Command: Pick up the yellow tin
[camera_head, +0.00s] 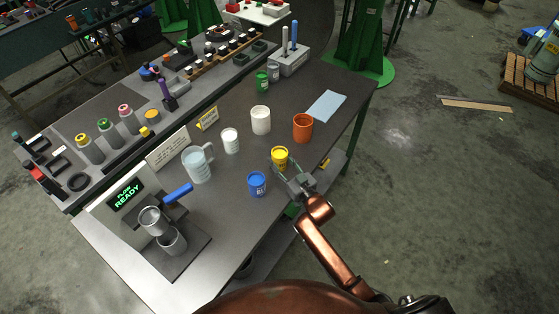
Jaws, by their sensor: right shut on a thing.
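The yellow tin (280,160) stands upright at the right front edge of the dark table. My right gripper (283,168) reaches in from the lower right, with its fingers around the tin. It is shut on the tin. I cannot tell whether the tin is touching the table or slightly raised. My left gripper does not show.
A blue tin (257,184) stands close on the left, and an orange cup (303,128) stands behind right. White cups (261,120), a clear jug (198,164), green tins (262,82) and a blue cloth (326,106) are also on the table. A dispenser (128,196) stands at the left.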

